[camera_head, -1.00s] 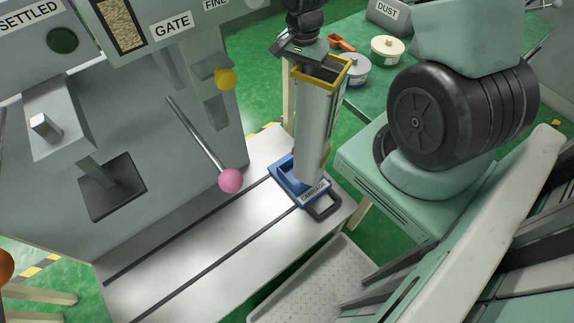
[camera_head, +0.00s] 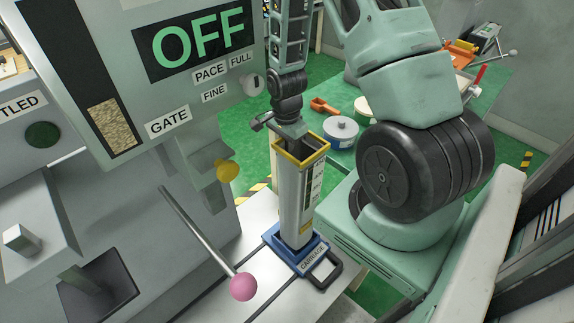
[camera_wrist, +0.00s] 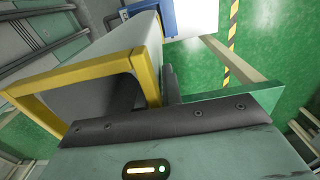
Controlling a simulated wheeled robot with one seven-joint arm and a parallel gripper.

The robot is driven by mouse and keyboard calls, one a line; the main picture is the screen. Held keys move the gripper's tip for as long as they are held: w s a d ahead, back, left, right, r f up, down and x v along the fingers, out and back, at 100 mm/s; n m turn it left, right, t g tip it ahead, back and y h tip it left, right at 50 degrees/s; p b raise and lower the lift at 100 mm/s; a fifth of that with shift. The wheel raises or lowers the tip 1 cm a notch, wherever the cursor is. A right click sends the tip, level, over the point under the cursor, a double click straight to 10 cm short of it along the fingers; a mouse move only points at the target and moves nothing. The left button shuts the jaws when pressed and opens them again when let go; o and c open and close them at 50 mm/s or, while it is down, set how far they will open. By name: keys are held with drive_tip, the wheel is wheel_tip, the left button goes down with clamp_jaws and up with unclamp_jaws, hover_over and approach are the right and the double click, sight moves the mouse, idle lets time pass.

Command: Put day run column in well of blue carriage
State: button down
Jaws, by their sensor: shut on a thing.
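The column (camera_head: 300,195) is a tall, pale, square tube with a yellow rim at its open top. In the head view it stands nearly upright, its lower end at the blue carriage (camera_head: 297,252); the carriage's walls hide how deep it sits. My gripper (camera_head: 291,130) is at the column's top, shut on its rear wall by the rim. In the wrist view the column (camera_wrist: 105,75) fills the left, with one dark finger inside its mouth and one outside. The blue carriage (camera_wrist: 150,12) shows beyond its lower end.
The carriage rests on a pale bench with dark rails (camera_head: 205,293). A pink-knobbed lever (camera_head: 243,286) reaches out left of the carriage. A grey machine with an OFF display (camera_head: 190,42) stands at left.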

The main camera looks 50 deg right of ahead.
drive_tip(key=shift+f, duration=2.4)
drive_tip(key=c, duration=1.6)
unclamp_jaws()
drive_tip(key=shift+o, duration=0.2)
wheel_tip(320, 180, up, 12)
drive_tip(key=shift+r+b, duration=0.1)
drive_tip(key=shift+b, duration=0.4)
